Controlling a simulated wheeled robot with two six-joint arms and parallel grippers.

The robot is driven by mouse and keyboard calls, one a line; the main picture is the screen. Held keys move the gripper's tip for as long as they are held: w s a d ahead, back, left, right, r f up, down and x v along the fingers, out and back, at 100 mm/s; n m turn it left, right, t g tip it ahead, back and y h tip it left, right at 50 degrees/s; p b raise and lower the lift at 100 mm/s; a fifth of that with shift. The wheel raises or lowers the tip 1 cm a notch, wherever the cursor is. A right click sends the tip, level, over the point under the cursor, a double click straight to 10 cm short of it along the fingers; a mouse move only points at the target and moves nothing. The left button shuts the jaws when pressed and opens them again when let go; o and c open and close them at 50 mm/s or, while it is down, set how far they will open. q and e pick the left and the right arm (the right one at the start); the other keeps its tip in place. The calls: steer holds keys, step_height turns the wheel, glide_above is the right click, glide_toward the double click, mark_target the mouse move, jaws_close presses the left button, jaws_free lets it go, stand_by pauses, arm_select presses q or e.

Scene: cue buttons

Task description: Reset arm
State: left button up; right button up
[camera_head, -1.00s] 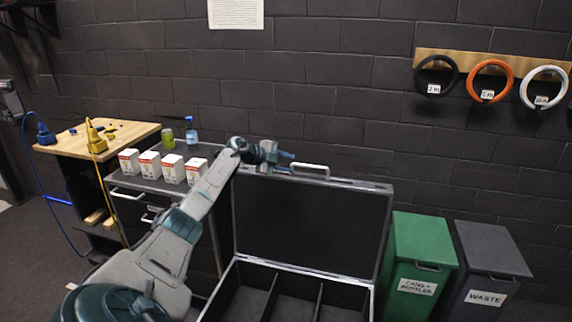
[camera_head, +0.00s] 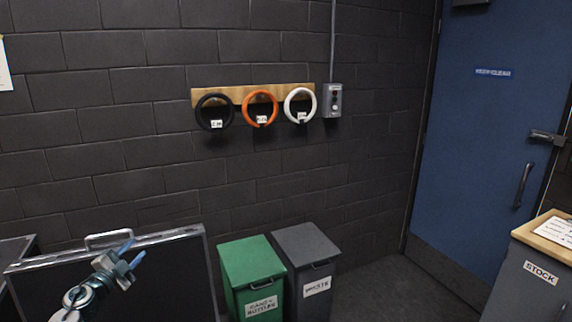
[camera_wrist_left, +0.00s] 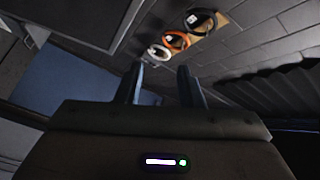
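My left gripper (camera_head: 131,253) shows at the lower left of the head view, in front of the raised black case lid (camera_head: 170,275). Its two blue fingers point up and to the right. In the left wrist view my left gripper (camera_wrist_left: 160,85) has its fingers apart with nothing between them. The rest of my left arm is mostly below the picture edge. My right gripper is not in view.
Black (camera_head: 214,112), orange (camera_head: 260,108) and white (camera_head: 300,105) rings hang on a wooden board. Green (camera_head: 250,275) and grey (camera_head: 307,262) bins stand right of the case. A blue door (camera_head: 475,140) and a stock cabinet (camera_head: 535,275) are at the right.

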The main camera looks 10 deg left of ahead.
arm_select(q)
steer(key=s+d+f+n+g+y, duration=0.4)
steer(key=s+d+f+n, duration=0.25)
steer(key=s, duration=0.45)
steer(key=s+d+f+n+g+y, duration=0.35)
steer(key=s+d+f+n, duration=0.35)
steer(key=s, duration=0.5)
steer(key=s+d+f+g+h, duration=0.1)
steer(key=s+d+g+h, duration=0.2)
steer(key=s, duration=0.5)
steer(key=s+d+f+m+g, duration=0.1)
steer(key=s+d+g, duration=0.1)
steer(key=s+d, duration=0.45)
steer(key=s+d+f+g+h, duration=0.2)
steer(key=s+d+g, duration=0.15)
steer(key=s, duration=0.55)
steer(key=s+a+f+b+x, duration=0.1)
steer(key=s+x, duration=0.2)
steer(key=x, duration=1.2)
steer(key=s+a+b+x, duration=0.1)
steer(key=s+x, duration=0.2)
steer(key=x, duration=1.2)
steer(key=s+f+g+b, duration=0.1)
steer(key=s+f+b, duration=0.1)
steer(key=s+f, duration=1.7)
step_height(320, 180, down, 3)
steer(key=shift+a+f+n, duration=0.25)
steer(key=shift+a+n, duration=0.1)
steer(key=shift+a, duration=0.05)
